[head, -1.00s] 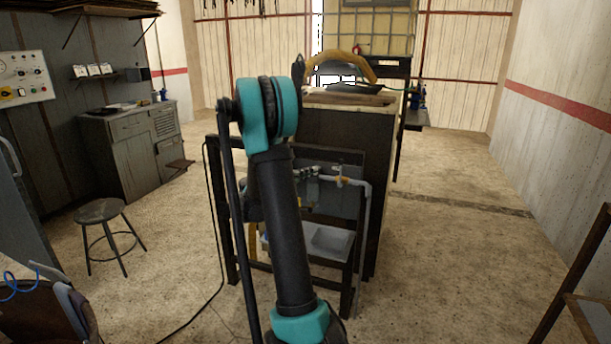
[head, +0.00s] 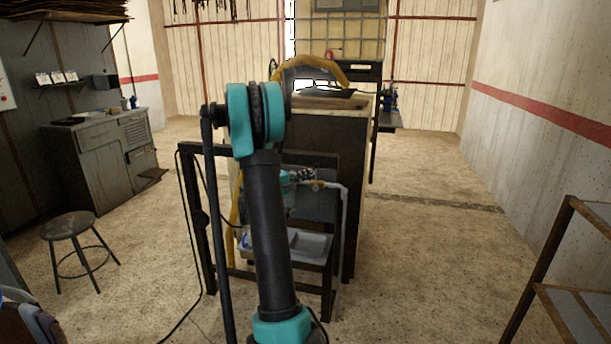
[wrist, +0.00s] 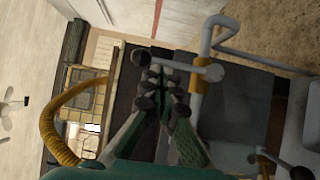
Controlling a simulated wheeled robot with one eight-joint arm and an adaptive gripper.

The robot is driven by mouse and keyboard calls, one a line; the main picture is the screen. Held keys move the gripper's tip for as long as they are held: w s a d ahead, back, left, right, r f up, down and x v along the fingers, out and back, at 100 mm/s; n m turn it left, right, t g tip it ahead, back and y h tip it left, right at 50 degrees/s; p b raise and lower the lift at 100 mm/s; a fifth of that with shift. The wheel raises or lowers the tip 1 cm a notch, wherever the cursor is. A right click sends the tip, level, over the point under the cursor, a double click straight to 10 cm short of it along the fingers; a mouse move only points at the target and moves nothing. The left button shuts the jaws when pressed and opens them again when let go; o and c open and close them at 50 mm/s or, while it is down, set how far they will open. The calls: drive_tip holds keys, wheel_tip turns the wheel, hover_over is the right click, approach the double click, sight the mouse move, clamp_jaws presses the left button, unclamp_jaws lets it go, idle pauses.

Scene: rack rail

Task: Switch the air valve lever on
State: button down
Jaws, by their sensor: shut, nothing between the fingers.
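My gripper (wrist: 168,92) is shut and empty in the wrist view, its dark fingertips together. Just beyond the fingertips is a pale bar with a dark round end, which looks like the air valve lever (wrist: 180,65). In the head view my gripper (head: 304,175) is small beside the pipe (head: 343,205) on the rack, and my arm hides part of the rack. The lever cannot be made out there.
A second fitting with a dark knob (wrist: 301,173) shows at the wrist view's lower right. A yellow hose (head: 315,62) arches over the bench behind the rack. A grey tray (head: 312,244) sits low in the rack.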

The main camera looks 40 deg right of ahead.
drive_tip(key=shift+s+d+r+m+y, duration=0.3)
drive_tip(key=shift+s+m+y, duration=0.2)
drive_tip(key=shift+m, duration=0.2)
drive_tip(key=shift+s+d+f+m+t+y, duration=0.8)
drive_tip(key=shift+s+d+m+y, duration=0.25)
drive_tip(key=shift+m+y, duration=0.4)
drive_tip(key=shift+s+d+f+m+t+y, duration=0.85)
drive_tip(key=shift+s+m+y, duration=0.3)
drive_tip(key=shift+m, duration=0.55)
drive_tip(key=shift+s+d+f+m+t+y, duration=0.7)
drive_tip(key=shift+s+d+m+y, duration=0.5)
drive_tip(key=shift+m, duration=0.35)
drive_tip(key=shift+a, duration=0.1)
drive_tip(key=w+d+r+v, duration=0.1)
drive_tip(key=r+v, duration=0.1)
drive_tip(key=v, duration=1)
drive_tip(key=shift+a+r, duration=0.2)
drive_tip(key=shift+r, duration=0.25)
